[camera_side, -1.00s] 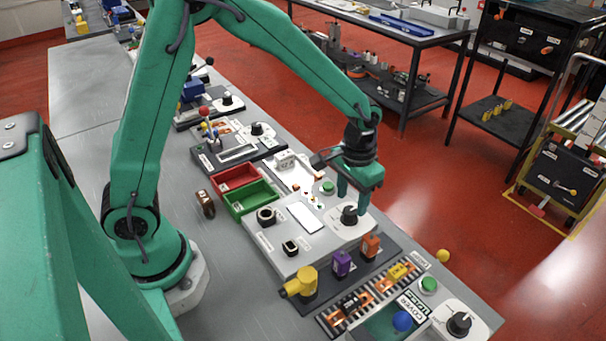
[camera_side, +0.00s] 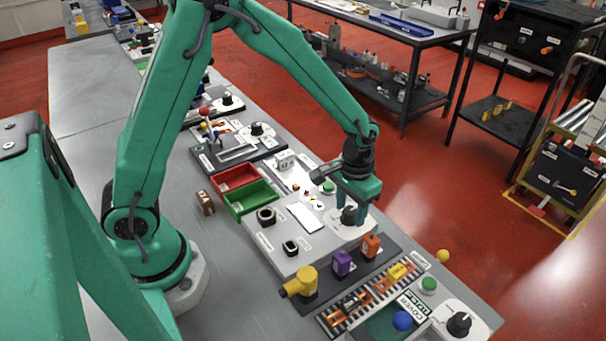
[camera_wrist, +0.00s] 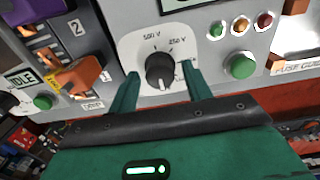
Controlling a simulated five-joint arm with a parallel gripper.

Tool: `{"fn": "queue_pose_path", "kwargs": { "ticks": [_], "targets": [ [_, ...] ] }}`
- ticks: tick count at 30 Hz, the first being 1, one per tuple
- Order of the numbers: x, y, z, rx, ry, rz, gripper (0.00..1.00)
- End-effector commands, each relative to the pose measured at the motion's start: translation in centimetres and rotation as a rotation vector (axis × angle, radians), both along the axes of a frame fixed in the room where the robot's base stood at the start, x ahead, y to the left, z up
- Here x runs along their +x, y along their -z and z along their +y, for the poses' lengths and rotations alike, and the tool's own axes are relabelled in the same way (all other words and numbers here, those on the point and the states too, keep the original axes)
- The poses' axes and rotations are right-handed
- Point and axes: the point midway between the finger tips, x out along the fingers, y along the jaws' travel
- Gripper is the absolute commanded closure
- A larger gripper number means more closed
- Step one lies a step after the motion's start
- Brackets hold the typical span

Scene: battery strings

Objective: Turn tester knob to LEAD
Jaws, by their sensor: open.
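The tester knob (camera_wrist: 160,68) is black and round on a white plate in the wrist view. The labels 500 V and 250 V sit above it. Lettering at its right is partly hidden and unreadable. A pale mark shows on the knob's lower side. In the side view the knob (camera_side: 349,216) stands on the grey tester box (camera_side: 284,263). My gripper (camera_wrist: 158,84) is open, with one finger on each side of the knob. I cannot tell whether they touch it. In the side view my gripper (camera_side: 353,205) is low over the knob.
A green button (camera_wrist: 241,65) and small lamps lie right of the knob. An orange plug (camera_side: 371,246) and a purple plug (camera_side: 341,263) stand in front of it. Red (camera_side: 235,178) and green (camera_side: 251,198) bins lie to the left.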

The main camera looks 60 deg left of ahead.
Motion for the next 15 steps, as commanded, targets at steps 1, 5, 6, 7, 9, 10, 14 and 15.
{"fn": "queue_pose_path", "kwargs": {
  "ticks": [1, 5, 6, 7, 9, 10, 14, 15],
  "targets": [
    [-0.01, 0.03, 0.0, 0.0, 0.0, 0.0, 0.51],
    [-0.01, 0.02, 0.0, 0.0, 0.0, 0.0, 0.51],
    [-0.01, 0.01, 0.0, 0.0, 0.0, 0.0, 0.55],
    [-0.01, 0.01, 0.0, 0.0, 0.0, 0.0, 0.61],
    [-0.01, 0.01, 0.0, 0.0, 0.0, 0.0, 0.74],
    [-0.01, 0.01, 0.0, 0.0, 0.0, 0.0, 0.8],
    [-0.01, 0.0, 0.0, 0.0, 0.0, 0.0, 0.88],
    [-0.01, 0.0, 0.0, 0.0, -0.002, 0.0, 0.88]
  ]
}}
